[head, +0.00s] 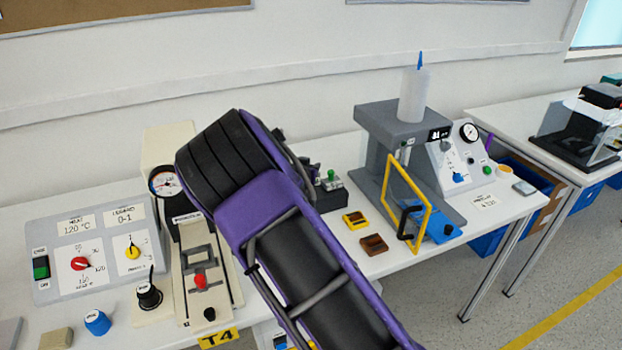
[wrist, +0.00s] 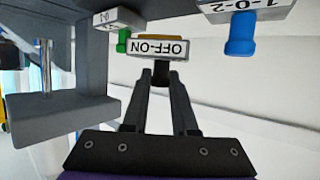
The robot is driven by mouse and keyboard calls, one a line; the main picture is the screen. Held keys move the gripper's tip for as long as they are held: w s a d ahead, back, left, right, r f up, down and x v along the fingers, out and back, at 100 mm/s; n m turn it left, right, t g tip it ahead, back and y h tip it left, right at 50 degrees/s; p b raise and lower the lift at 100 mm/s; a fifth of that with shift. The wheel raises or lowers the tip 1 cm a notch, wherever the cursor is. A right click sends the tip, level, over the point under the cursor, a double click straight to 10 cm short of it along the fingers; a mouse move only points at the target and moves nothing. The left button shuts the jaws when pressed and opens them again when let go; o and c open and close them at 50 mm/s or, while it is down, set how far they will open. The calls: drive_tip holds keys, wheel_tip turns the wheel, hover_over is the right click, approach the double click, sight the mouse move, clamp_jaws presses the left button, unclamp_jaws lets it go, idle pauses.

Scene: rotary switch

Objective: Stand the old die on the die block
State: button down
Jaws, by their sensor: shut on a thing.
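A die with a green knob (head: 330,176) stands on a dark block (head: 327,202) in the head view, just right of my arm; this looks like the die block, mostly hidden. A blue-knobbed die (wrist: 240,35) marked 1-0-2 shows at the upper right of the wrist view, apart from the held die. In the head view my arm hides the gripper and the held die.
A grey machine (head: 378,118) with a yellow guard frame (head: 400,205) stands right of my arm. A yellow tray (head: 355,220) and a brown tray (head: 374,244) lie before it. A control panel (head: 98,248) and a cream press (head: 205,280) stand left. A grey block (wrist: 60,118) is near my fingers.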

drive_tip(key=shift+f, duration=1.6)
drive_tip(key=shift+f+b, duration=0.2)
drive_tip(key=shift+b, duration=0.15)
drive_tip(key=c, duration=0.7)
unclamp_jaws()
drive_tip(key=shift+r, duration=0.1)
drive_tip(key=shift+r, duration=0.2)
drive_tip(key=p+v, duration=0.1)
drive_tip(key=v, duration=1.1)
